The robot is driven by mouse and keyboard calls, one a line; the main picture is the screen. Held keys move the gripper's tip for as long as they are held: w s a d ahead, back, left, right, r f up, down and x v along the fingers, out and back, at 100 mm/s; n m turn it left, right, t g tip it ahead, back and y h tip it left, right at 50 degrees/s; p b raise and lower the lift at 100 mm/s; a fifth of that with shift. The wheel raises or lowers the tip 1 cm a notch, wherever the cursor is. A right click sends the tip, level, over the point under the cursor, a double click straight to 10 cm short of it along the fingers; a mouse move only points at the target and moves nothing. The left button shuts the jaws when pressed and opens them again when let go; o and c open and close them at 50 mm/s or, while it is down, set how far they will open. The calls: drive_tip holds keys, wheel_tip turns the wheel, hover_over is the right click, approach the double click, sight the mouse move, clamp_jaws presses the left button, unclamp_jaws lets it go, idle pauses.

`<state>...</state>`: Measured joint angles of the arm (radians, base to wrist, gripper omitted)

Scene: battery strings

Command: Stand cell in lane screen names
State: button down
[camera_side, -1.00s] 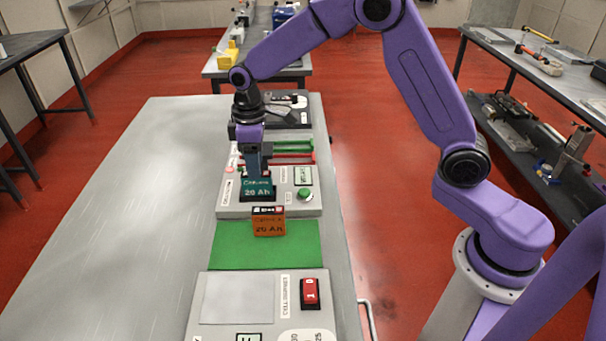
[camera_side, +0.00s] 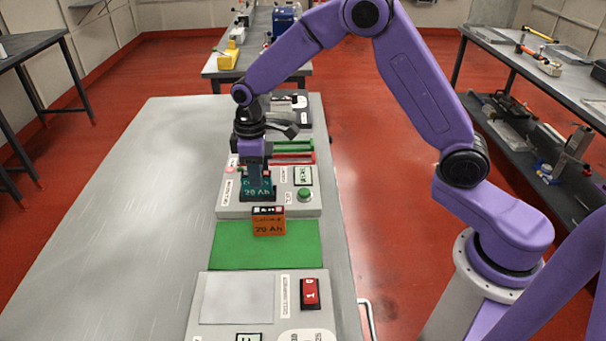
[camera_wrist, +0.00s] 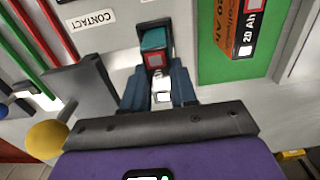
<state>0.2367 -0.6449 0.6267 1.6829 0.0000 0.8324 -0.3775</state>
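A teal cell (camera_side: 258,191) marked 20 Ah stands upright at the near left part of the grey contact station (camera_side: 231,211). My gripper (camera_side: 258,181) is down over it, with its fingers in front of part of the label. In the wrist view the cell (camera_wrist: 153,38) shows its teal side, a red square and a white terminal. My gripper's fingers (camera_wrist: 158,83) lie on either side of it; whether they press on it is unclear. An orange 20 Ah cell (camera_side: 268,222) stands at the far edge of the green mat (camera_side: 232,246). The station's small screen (camera_side: 303,175) is too small to read.
A green button (camera_side: 304,194) is at the station's right. Green (camera_side: 296,146) and red (camera_side: 294,157) bars lie behind. A nearer grey unit (camera_side: 272,279) bears a red switch (camera_side: 310,292). The left side of the table (camera_side: 150,220) is clear.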

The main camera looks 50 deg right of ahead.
drive_tip(key=shift+r, duration=2.55)
wheel_tip(320, 180, up, 12)
drive_tip(key=w+d, duration=0.4)
drive_tip(key=d, duration=0.4)
drive_tip(key=w+d, duration=0.3)
drive_tip(key=d, duration=0.5)
wheel_tip(320, 180, down, 10)
drive_tip(key=shift+f, duration=0.15)
drive_tip(key=shift+f, duration=0.1)
drive_tip(key=shift+f, duration=4.2)
drive_tip(key=shift+f, duration=0.15)
